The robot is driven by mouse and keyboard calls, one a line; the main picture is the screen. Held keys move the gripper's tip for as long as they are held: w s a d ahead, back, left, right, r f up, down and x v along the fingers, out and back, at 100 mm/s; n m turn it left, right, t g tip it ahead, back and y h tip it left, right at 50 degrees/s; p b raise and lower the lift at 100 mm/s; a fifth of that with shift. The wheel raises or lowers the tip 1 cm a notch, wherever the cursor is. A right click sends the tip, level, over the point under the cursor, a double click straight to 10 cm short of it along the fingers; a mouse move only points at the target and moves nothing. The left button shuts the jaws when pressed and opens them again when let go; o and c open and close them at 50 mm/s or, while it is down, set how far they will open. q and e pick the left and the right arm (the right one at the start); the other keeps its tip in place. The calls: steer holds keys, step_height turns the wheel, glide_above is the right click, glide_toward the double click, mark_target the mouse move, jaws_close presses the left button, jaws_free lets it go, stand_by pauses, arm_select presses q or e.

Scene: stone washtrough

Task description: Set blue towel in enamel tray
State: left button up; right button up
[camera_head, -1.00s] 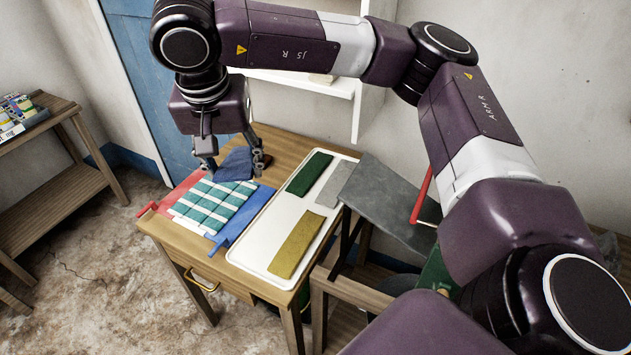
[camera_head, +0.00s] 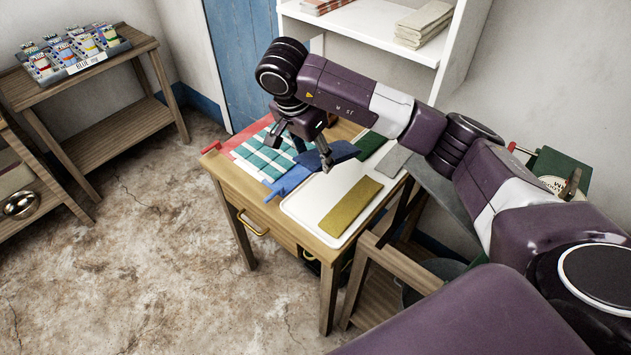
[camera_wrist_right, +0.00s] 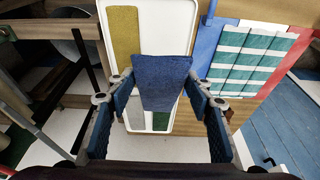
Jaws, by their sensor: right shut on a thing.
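My right gripper (camera_head: 300,158) is shut on the dark blue towel (camera_head: 335,155), which hangs above the white enamel tray (camera_head: 305,214). In the right wrist view the blue towel (camera_wrist_right: 161,82) spans between the fingertips (camera_wrist_right: 160,90), in front of the tray (camera_wrist_right: 166,40). The tray holds a mustard towel (camera_head: 350,206), a dark green towel (camera_head: 371,144) and a grey towel (camera_head: 392,162). A bare white strip of the tray lies beside the mustard towel. My left gripper does not show in either view.
The wooden table (camera_head: 228,184) has a drawer with a brass handle. A shelf with folded cloths (camera_head: 424,22) is on the wall behind. A rack with small packets (camera_head: 75,50) stands at the left.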

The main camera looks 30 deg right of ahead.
step_height(320, 180, down, 10)
steer(key=shift+r+p, duration=0.15)
steer(key=shift+p, duration=0.85)
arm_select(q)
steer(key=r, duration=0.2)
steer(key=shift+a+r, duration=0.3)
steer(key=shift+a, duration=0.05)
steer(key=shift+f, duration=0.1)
arm_select(e)
steer(key=o, duration=0.5)
steer(key=shift+f, duration=0.25)
steer(key=o, duration=0.5)
steer(key=shift+r, duration=0.1)
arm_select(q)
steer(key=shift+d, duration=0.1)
